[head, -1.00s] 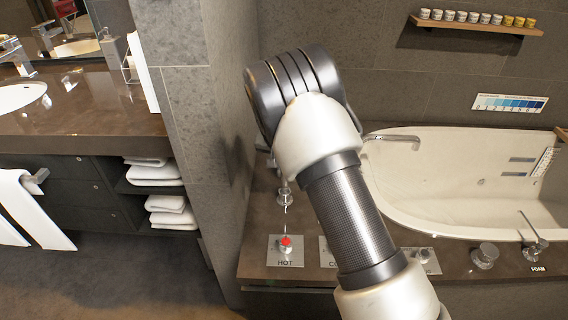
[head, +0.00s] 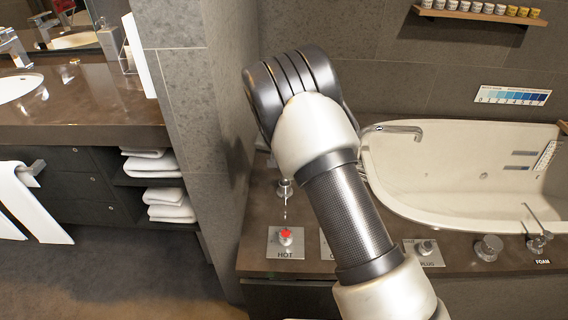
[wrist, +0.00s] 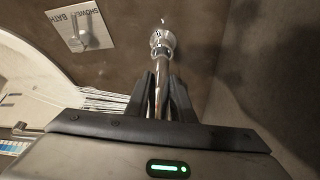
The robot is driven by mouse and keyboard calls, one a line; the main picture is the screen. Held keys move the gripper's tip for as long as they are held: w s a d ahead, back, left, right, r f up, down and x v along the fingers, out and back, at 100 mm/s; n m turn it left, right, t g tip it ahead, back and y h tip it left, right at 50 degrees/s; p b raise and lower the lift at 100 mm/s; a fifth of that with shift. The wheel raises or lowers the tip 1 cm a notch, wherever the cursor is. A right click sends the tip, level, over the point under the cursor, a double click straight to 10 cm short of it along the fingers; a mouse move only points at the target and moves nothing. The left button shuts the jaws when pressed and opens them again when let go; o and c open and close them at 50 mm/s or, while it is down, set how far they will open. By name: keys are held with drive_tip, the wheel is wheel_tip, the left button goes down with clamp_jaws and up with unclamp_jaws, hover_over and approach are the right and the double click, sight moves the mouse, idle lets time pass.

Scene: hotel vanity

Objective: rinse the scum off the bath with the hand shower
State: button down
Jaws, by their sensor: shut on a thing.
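The bath (head: 412,195) is a cream tub set in a brown stone deck at the right of the head view. Its inside looks mostly pale, and I cannot make out scum on it. In the wrist view my gripper (wrist: 164,88) is shut on a slim chrome stem, apparently the hand shower (wrist: 161,70). The stem runs up to a chrome fitting at the deck, and I cannot tell whether it is still seated there. In the head view my arm hides the gripper. The bath's pale rim (wrist: 45,75) shows at the left of the wrist view.
A red-topped HOT knob (head: 286,236) stands on the deck. A spout (head: 400,130) reaches over the bath. A SHOWER/BATH plate (wrist: 66,30) lies near my gripper. A wall corner (head: 215,130) stands left of my arm. A shelf of jars (head: 470,16) is above.

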drive_tip(key=shift+f, duration=0.2)
drive_tip(key=c, duration=1.4)
unclamp_jaws()
drive_tip(key=shift+c, duration=0.2)
drive_tip(key=p+v, duration=0.3)
drive_tip(key=v, duration=1.4)
drive_tip(key=shift+r+p, duration=0.2)
drive_tip(key=shift+p, duration=0.2)
